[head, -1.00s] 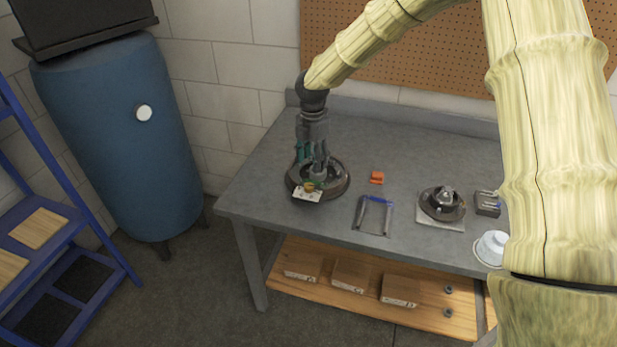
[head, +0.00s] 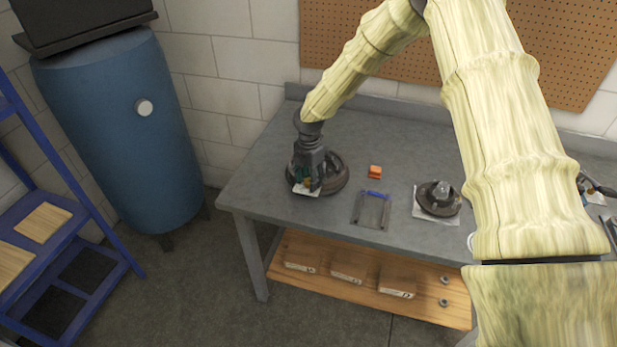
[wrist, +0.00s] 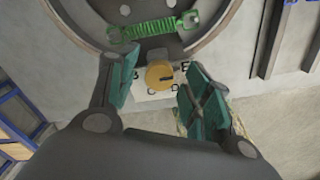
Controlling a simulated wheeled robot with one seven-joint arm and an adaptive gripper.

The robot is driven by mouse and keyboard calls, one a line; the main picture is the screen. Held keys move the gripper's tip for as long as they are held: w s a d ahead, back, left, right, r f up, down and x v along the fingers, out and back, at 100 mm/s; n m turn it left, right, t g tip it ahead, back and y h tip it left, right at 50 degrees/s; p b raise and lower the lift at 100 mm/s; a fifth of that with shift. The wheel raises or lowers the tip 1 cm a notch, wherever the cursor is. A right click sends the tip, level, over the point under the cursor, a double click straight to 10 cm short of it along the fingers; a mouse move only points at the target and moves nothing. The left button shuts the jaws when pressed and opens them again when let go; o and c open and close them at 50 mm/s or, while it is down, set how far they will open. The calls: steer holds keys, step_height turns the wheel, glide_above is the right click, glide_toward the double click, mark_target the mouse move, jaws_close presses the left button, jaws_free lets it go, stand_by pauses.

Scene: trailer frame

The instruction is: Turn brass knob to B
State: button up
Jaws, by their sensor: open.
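In the wrist view the round brass knob (wrist: 159,75) sits on a pale card (wrist: 150,95) with the letters B, C, D and E around it. B is at the left, E at the right. A dark mark shows on the knob's right side; I cannot tell its exact setting. My gripper (wrist: 162,88) is open, with its green-padded fingers on either side of the knob, apparently apart from it. In the head view my gripper (head: 307,186) is at the left front of a round dark fixture (head: 336,178) and largely hides the knob.
A green spring (wrist: 155,28) spans the fixture just beyond the knob. On the grey bench (head: 260,165), an orange block (head: 375,172), a blue-handled frame (head: 371,210) and another round device (head: 438,198) stand to the right. Bare bench lies left of the fixture.

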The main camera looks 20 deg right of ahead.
steer(key=c, duration=1.1)
steer(key=shift+o, duration=0.2)
